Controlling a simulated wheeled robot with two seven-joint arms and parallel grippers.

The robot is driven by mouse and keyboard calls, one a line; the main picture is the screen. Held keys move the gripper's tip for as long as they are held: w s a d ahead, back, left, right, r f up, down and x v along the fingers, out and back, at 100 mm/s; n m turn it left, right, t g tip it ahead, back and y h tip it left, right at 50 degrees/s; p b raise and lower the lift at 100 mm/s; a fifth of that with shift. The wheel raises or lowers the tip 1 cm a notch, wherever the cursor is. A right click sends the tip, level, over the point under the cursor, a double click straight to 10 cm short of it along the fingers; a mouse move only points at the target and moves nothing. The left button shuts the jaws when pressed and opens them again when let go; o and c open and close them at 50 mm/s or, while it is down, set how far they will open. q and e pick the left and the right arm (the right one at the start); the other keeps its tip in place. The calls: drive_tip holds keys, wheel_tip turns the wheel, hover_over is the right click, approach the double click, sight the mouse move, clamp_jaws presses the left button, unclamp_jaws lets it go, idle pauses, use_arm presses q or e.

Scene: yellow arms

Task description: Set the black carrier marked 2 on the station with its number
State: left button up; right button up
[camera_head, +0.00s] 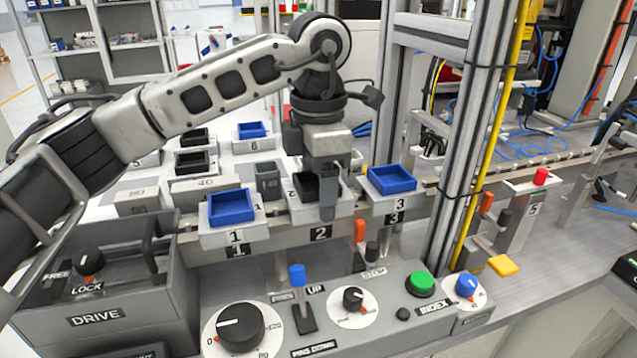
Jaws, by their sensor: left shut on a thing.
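The black carrier (306,186) is at the middle station, marked 2 (320,233), between stations 1 and 3. My left gripper (328,208) points straight down there, shut on the carrier's wall. The gripper hides part of the carrier, and I cannot tell whether its underside touches the station. My right gripper is not in view.
Blue trays stand on station 1 (231,207) and station 3 (391,180), close on either side. Behind are black trays (193,161) and another blue one (252,130). A control panel (335,325) lies in front, and a metal post (468,140) rises at right.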

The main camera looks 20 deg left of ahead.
use_arm(q)
drive_tip(key=shift+f+b, duration=0.3)
drive_tip(key=shift+f, duration=0.1)
idle(0.4)
drive_tip(key=o, duration=1.3)
drive_tip(key=shift+c, duration=0.2)
drive_tip(key=shift+r+p, duration=2.6)
drive_tip(key=shift+r, duration=0.95)
drive_tip(key=shift+f, duration=0.1)
